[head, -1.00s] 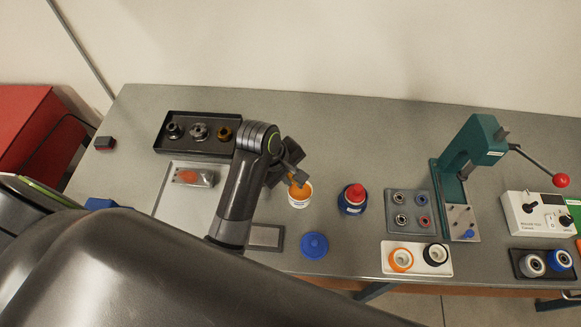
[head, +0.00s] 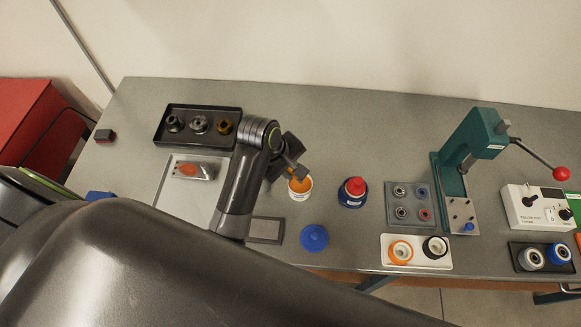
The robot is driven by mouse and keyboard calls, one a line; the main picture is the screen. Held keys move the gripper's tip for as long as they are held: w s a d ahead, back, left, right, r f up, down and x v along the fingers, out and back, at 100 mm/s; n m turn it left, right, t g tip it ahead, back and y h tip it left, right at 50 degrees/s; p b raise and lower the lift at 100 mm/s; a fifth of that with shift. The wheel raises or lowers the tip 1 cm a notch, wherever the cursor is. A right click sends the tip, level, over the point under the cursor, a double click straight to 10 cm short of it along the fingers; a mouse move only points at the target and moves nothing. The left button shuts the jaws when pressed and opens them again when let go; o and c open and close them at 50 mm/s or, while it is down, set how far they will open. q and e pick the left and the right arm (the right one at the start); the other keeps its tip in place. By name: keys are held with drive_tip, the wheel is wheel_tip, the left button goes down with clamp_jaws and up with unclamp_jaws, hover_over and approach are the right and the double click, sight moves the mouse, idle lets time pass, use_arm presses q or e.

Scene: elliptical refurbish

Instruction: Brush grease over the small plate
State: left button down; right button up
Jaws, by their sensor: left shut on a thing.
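The small plate (head: 266,230) is a flat grey square with a dark border, lying near the front edge of the bench, partly hidden at its left by my arm. A white tub (head: 300,194) of orange grease stands open behind it and to its right. My left gripper (head: 296,171) is at the tub's back left, over its rim, shut on a thin thing that is probably the brush. The brush is mostly hidden, and I cannot tell whether its tip touches the grease. My right gripper is not in view.
A blue lid (head: 314,237) lies right of the plate. A blue, red-capped container (head: 353,192) stands right of the tub. A black parts tray (head: 166,143) and a light tray (head: 163,196) lie left. A green press (head: 470,155) stands right.

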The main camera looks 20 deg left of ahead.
use_arm(q)
drive_tip(key=shift+s+f, duration=0.1)
drive_tip(key=shift+f, duration=0.55)
idle(1.4)
drive_tip(key=shift+r, duration=3.55)
